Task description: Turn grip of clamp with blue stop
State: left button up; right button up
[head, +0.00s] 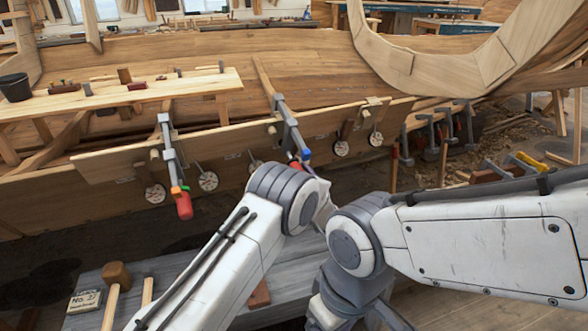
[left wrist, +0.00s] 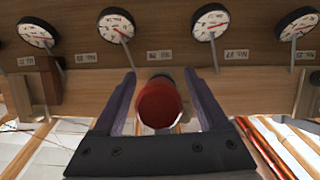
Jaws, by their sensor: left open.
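The clamp with the blue stop (head: 307,154) hangs on the plank's edge at the middle of the head view. Its grey bar (head: 287,122) shows above; my left arm's wrist hides most of its lower end. In the left wrist view its red grip (left wrist: 160,103) is seen end-on. My left gripper (left wrist: 160,76) is open, with one finger on each side of the red grip and a small gap at both sides. The stop's colour is hidden behind the grip there. My right arm comes in from the right; its gripper is out of view.
Another clamp (head: 166,140) with an orange stop and red grip (head: 184,206) hangs to the left. Several dial gauges (head: 208,181) line the plank (head: 107,163). A mallet (head: 116,276) lies on the grey bench (head: 190,270) below. More clamps (head: 452,122) hang at the right.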

pick_arm(q)
jog(key=shift+w+a, duration=0.2)
jog(key=shift+w, duration=0.3)
grip_shut()
jog(key=shift+d+f+n+t+h+b, duration=0.1)
jog(key=shift+f+n+t+h+b, duration=0.15)
jog(key=shift+n+h+b, duration=0.6)
jog(key=n+t+h+b, duration=0.1)
jog(key=b, duration=0.3)
jog(key=n+h+b, duration=0.1)
jog(key=b, duration=0.3)
jog(key=shift+d+r+n+t, duration=0.15)
jog(key=shift+d+n+t, duration=0.1)
jog(key=shift+d+t, duration=0.1)
jog(key=shift+r+n+h+b, duration=0.15)
jog(key=shift+n+h+b, duration=0.25)
jog(key=shift+b, duration=0.55)
jog(key=shift+r, duration=0.2)
